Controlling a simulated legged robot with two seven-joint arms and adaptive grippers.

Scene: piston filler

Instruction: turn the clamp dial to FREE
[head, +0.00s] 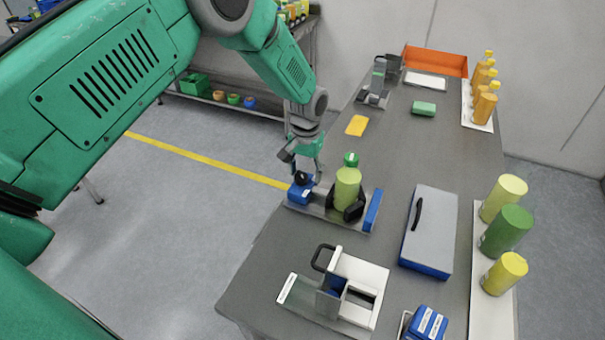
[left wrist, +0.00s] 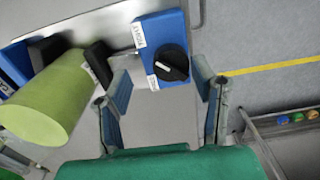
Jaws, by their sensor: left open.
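The clamp dial is a round black knob (left wrist: 167,64) with a short white mark, on a blue block (left wrist: 155,32). The mark lies roughly left to right in the left wrist view. Two white labels sit on the block's left edge; the lettering is too small to read surely. In the head view the dial (head: 301,178) is on the left end of the fixture (head: 325,212). A green bottle (head: 347,188) is held there between black jaws; it also shows in the left wrist view (left wrist: 45,100). My left gripper (head: 307,162) is open above the dial, its fingers (left wrist: 161,82) either side, apart from it.
On the grey table (head: 420,150) a white press device (head: 355,290) stands in front and a grey-lidded case (head: 430,230) to the right. Several bottles stand along the right edge. A yellow sponge-like block (head: 356,125) lies behind the fixture. The table's left edge is close to the dial.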

